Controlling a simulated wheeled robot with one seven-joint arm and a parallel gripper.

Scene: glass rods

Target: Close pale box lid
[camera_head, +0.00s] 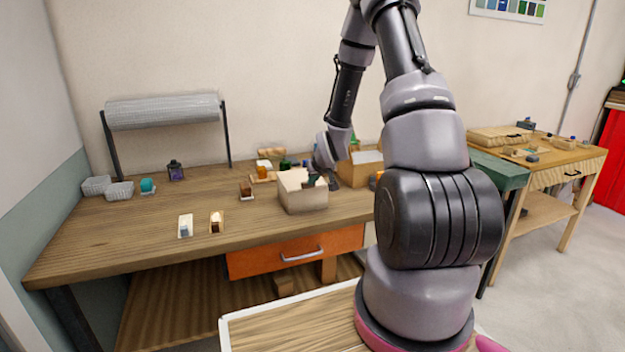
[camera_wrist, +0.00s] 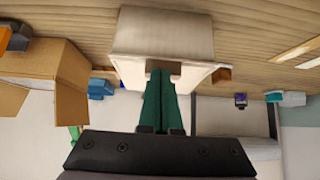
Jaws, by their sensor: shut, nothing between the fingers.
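The pale box (camera_head: 303,197) stands on the wooden workbench near its front edge. Its top looks covered by a pale panel in the head view, but I cannot tell whether the lid is fully down. In the wrist view the pale box (camera_wrist: 162,35) fills the top middle, with a dark notch at its near edge. My gripper (camera_head: 313,182) is at the right side of the box top. Its green fingers in the wrist view (camera_wrist: 161,73) are together, with nothing seen between them, and their tips overlap the notch. I cannot tell whether they touch the box.
An open cardboard box (camera_head: 352,172) stands right behind the pale box, also seen in the wrist view (camera_wrist: 40,70). A small brown item (camera_head: 246,189) sits close on the left.

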